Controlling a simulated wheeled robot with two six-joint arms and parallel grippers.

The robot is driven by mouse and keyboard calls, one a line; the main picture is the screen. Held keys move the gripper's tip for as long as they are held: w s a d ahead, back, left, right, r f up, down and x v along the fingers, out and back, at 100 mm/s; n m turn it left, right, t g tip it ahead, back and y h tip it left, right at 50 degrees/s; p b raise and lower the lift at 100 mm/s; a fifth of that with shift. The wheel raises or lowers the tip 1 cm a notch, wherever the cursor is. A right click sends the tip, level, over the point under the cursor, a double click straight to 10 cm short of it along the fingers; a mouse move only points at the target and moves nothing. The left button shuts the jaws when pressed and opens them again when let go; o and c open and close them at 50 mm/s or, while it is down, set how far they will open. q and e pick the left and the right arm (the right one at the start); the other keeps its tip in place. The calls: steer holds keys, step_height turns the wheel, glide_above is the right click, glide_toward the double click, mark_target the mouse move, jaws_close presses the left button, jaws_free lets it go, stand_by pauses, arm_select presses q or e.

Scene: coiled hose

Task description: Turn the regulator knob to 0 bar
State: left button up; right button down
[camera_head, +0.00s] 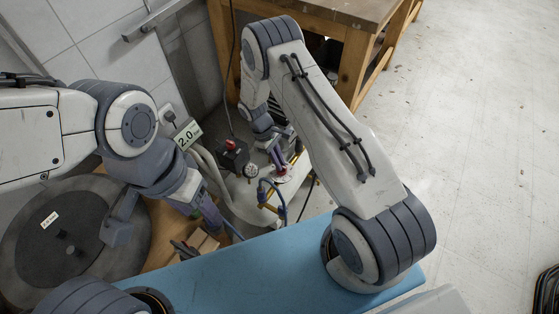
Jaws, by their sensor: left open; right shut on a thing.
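My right arm reaches over from the lower right and down to the compressor. Its gripper (287,166) is at a small red and white part, which looks like the regulator knob (282,172), and is shut on it. The fingers and arm hide much of the knob, so its setting cannot be read. A round pressure gauge (250,171) sits just left of it; its needle is too small to read. My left gripper (208,216) is open, pointing down left of the compressor and apart from the knob.
A black box with a red top (232,153) stands by the gauge. Brass fittings with blue hose (269,196) lie below it. A wooden bench (352,60) stands at the back; a blue surface (250,270) fills the front.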

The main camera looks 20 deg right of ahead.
stand_by(0.5)
steer(key=c, duration=0.9)
jaws_free()
steer(key=v, duration=1)
steer(key=shift+r, duration=0.25)
steer(key=shift+a, duration=0.1)
